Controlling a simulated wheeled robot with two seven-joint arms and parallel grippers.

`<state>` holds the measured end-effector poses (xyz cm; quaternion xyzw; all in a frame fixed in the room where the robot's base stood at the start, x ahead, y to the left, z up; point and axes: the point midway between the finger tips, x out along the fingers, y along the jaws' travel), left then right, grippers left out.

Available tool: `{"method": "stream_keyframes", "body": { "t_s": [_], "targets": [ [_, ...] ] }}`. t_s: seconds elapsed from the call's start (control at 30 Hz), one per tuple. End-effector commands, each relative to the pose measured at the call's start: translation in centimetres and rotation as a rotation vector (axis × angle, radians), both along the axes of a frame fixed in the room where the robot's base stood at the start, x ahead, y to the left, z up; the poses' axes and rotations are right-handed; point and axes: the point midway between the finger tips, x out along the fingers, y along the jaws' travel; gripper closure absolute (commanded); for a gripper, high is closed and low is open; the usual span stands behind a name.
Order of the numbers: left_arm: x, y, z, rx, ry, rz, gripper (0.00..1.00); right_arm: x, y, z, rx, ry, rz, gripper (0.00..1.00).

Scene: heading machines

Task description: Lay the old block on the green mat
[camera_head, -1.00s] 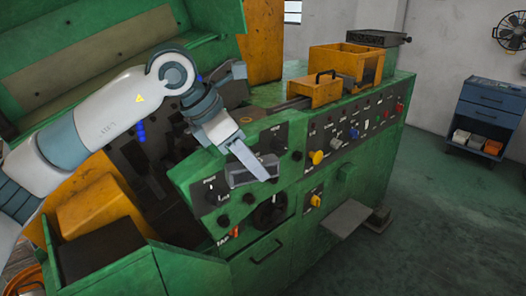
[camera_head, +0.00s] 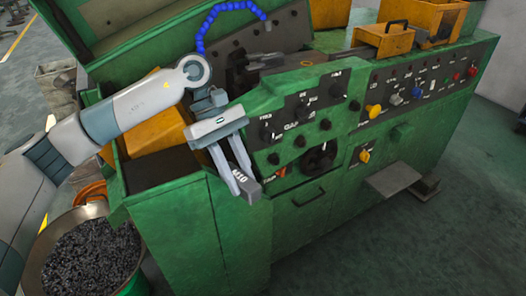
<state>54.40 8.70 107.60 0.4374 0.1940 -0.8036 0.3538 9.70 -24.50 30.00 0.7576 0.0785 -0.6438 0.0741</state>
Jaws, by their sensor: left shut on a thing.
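My left gripper (camera_head: 238,177) is in front of the green machine's left part, pointing down. It is shut on a small grey block marked M10 (camera_head: 243,185), which I take to be the old block. The fingers cover part of the block. It is held in the air, in front of the machine's green front panel. No green mat can be made out in this view. My right gripper is not in view.
The green heading machine (camera_head: 235,230) fills the middle, with knobs and a control panel (camera_head: 425,88). A tub of dark small parts (camera_head: 95,258) stands at lower left. A grey step (camera_head: 393,181) juts out at the right. Floor is clear at lower right.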

Motion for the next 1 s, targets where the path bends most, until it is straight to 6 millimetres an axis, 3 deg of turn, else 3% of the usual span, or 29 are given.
{"method": "stream_keyframes", "body": {
  "t_s": [0.3,0.5,0.7,1.0],
  "targets": [
    [-4.6,6.5,-4.9,0.001,0.001,-0.459,1.0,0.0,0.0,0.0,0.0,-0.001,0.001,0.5],
    [-7.3,9.9,-7.0,-0.001,0.0,-0.703,1.0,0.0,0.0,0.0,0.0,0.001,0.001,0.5],
    [-8.5,11.5,-7.9,-0.002,-0.002,-0.819,1.0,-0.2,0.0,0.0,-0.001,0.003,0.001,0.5],
    [-8.6,11.7,-8.0,-0.002,-0.003,-0.832,1.0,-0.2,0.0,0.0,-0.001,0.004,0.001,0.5]
  ]
}}
